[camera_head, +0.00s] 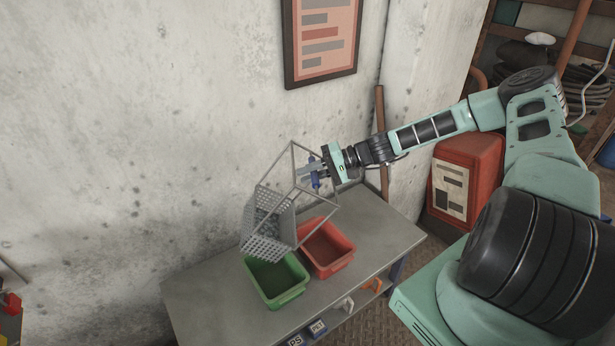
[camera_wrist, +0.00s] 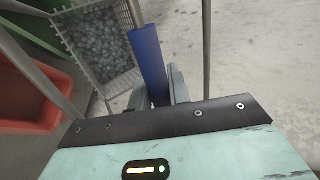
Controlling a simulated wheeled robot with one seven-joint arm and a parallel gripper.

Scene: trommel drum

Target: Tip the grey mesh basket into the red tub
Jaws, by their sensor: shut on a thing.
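The grey mesh basket (camera_head: 268,226) hangs in the air above the bench, tilted, with its frame of thin bars rising to my gripper. My gripper (camera_head: 315,173) is shut on the blue grip of that frame. In the wrist view the blue grip (camera_wrist: 148,62) sits between the fingers, and the basket (camera_wrist: 97,42) holds many small grey pieces. The red tub (camera_head: 326,247) stands on the bench, right of and below the basket. No pieces can be made out in its visible part. The red tub also shows at the left of the wrist view (camera_wrist: 28,97).
A green tub (camera_head: 277,279) stands on the grey bench (camera_head: 205,292) left of the red tub, partly under the basket. The concrete wall (camera_head: 150,120) rises close behind. A red cabinet (camera_head: 466,180) stands right of the bench. Small items lie on the shelf below.

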